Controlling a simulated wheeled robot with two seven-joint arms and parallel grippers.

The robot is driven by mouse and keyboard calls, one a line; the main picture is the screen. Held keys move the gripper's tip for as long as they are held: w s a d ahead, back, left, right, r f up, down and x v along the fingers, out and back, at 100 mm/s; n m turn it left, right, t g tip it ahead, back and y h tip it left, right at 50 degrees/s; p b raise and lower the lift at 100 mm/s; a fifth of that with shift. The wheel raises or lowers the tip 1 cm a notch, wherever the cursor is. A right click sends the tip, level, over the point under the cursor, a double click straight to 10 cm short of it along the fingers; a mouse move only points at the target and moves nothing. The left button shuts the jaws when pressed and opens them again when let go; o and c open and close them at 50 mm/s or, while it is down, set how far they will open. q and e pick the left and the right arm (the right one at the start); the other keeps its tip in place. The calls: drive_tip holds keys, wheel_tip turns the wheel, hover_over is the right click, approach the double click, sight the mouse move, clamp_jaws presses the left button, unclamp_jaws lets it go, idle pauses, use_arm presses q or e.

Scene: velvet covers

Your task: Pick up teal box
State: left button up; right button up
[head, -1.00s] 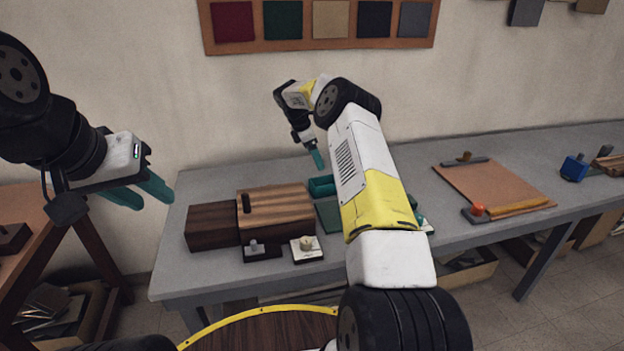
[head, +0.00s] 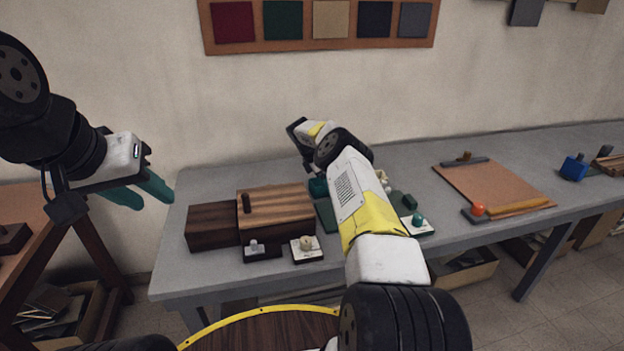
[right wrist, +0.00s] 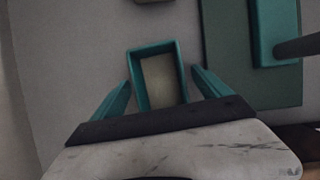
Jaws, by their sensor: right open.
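The teal box (right wrist: 134,75) is a small open-topped tray with a pale inside, on the grey bench in the right wrist view. In the head view only a bit of it (head: 317,187) shows beside my right arm. My right gripper (right wrist: 160,82) is open, one teal finger on each side of the box's near part. I cannot tell whether the fingers touch it. In the head view my right arm hides these fingers. My left gripper (head: 157,199) is open and empty, in the air left of the bench.
A green mat (right wrist: 228,62) lies right of the box, with another teal piece (right wrist: 274,28) and a dark rod over it. A striped wooden box (head: 276,212) and small knobbed pieces stand left on the bench. A brown board (head: 495,187) lies to the right.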

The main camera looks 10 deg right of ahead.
drive_tip(key=shift+f, duration=0.2)
idle(0.7)
drive_tip(key=c, duration=1.5)
